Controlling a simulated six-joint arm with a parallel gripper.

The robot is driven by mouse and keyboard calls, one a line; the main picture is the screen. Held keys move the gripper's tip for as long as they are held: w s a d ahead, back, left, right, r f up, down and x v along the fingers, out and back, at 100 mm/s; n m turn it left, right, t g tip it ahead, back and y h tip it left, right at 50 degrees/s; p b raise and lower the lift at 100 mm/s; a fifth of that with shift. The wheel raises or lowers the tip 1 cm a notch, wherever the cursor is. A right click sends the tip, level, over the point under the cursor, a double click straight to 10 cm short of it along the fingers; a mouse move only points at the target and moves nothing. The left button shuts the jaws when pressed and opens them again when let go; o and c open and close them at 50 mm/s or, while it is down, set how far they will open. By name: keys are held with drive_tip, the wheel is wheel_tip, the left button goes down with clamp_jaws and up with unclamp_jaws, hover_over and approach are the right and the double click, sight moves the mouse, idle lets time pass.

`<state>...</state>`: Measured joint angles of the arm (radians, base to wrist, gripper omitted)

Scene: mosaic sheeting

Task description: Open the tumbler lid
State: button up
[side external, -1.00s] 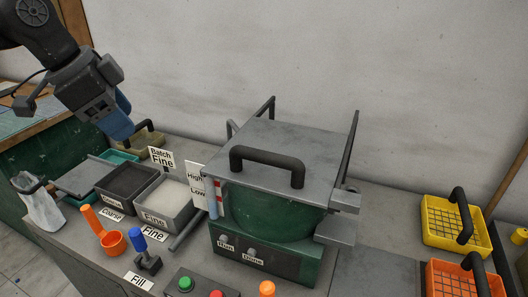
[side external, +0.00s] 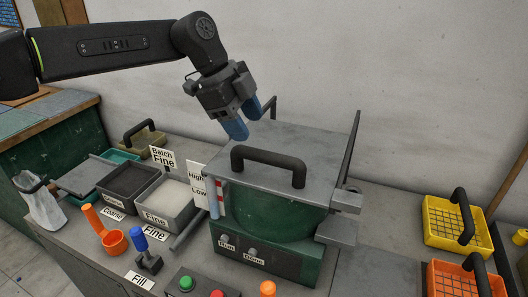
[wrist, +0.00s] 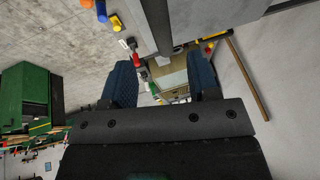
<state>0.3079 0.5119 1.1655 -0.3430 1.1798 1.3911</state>
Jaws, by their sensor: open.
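The tumbler (side external: 270,212) is a green drum on a green base with "Run" and "Done" labels, seen in the side view. Its flat grey lid (side external: 325,155) lies shut on top, with a dark arched handle (side external: 268,154) along the front part. My gripper (side external: 246,130) has blue fingers and hangs over the lid's back left corner, behind and left of the handle, touching nothing that I can make out. In the wrist view my gripper (wrist: 162,85) shows its two blue fingers spread apart with nothing between them.
Left of the tumbler stand a dark Coarse bin (side external: 128,181), a pale Fine bin (side external: 168,201), an orange scoop (side external: 114,240) and label cards. Yellow (side external: 455,222) and orange (side external: 462,279) baskets with handles are at the right. Upright bars rise at the lid's sides.

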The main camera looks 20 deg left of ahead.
sight(264, 153)
drive_tip(key=x, duration=0.8)
drive_tip(key=shift+d+f, duration=0.1)
drive_tip(key=shift+f, duration=0.15)
clamp_jaws()
